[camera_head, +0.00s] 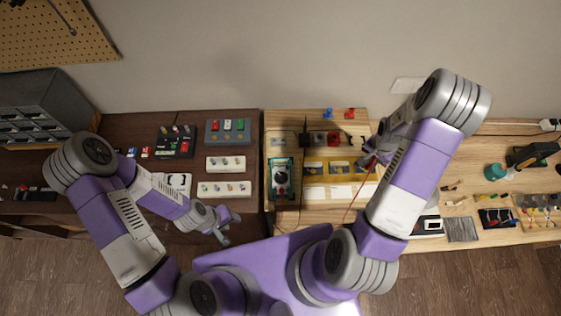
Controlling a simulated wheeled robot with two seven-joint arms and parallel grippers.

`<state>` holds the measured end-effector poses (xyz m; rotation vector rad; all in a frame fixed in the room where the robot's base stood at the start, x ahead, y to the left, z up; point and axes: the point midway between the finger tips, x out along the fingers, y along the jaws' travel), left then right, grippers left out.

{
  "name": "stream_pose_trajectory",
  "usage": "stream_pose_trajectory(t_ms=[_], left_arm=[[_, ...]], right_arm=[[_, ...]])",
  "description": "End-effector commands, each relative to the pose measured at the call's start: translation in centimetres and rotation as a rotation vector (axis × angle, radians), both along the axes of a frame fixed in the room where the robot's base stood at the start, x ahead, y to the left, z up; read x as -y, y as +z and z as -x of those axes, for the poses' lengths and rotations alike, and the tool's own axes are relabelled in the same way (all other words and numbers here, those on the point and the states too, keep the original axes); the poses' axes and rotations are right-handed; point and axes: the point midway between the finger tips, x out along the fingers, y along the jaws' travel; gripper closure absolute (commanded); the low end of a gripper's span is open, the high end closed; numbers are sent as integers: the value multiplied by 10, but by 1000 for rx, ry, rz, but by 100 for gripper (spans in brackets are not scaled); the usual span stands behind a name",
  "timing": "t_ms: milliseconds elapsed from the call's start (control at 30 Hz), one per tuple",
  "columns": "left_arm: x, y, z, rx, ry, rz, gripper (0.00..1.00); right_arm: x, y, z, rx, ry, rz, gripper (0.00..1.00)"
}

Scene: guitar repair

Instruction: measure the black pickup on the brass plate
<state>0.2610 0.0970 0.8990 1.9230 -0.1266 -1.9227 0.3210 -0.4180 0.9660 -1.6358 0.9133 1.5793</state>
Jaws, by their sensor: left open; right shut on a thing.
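Small brass-yellow plates lie in a row on the light wooden board; one is the left brass plate (305,171), another the middle brass plate (331,170). Small parts sit on them, too small for me to tell which is the black pickup. A teal-edged meter (282,178) with a dark dial lies left of the plates. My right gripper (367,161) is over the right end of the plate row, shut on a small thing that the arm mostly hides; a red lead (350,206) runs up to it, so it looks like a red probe. My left gripper (230,226) is open and empty, in front of the dark table.
White strips (341,191) lie in front of the plates. Red and blue small parts stand at the board's back. The dark table (226,187) at left holds trays of small parts; the right bench holds tools and a grey pad (461,229).

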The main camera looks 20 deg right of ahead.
Motion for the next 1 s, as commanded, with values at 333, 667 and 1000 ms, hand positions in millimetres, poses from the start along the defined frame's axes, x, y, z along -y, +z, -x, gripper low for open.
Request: stream_pose_trajectory(t_ms=[333, 667, 1000], left_arm=[[0, 14, 0, 0, 0, 0, 57], [0, 35, 0, 0, 0, 0, 57], [0, 40, 0, 0, 0, 0, 57]], right_arm=[[0, 21, 0, 0, 0, 0, 100], [0, 51, 0, 0, 0, 0, 100], [0, 60, 0, 0, 0, 0, 100]])
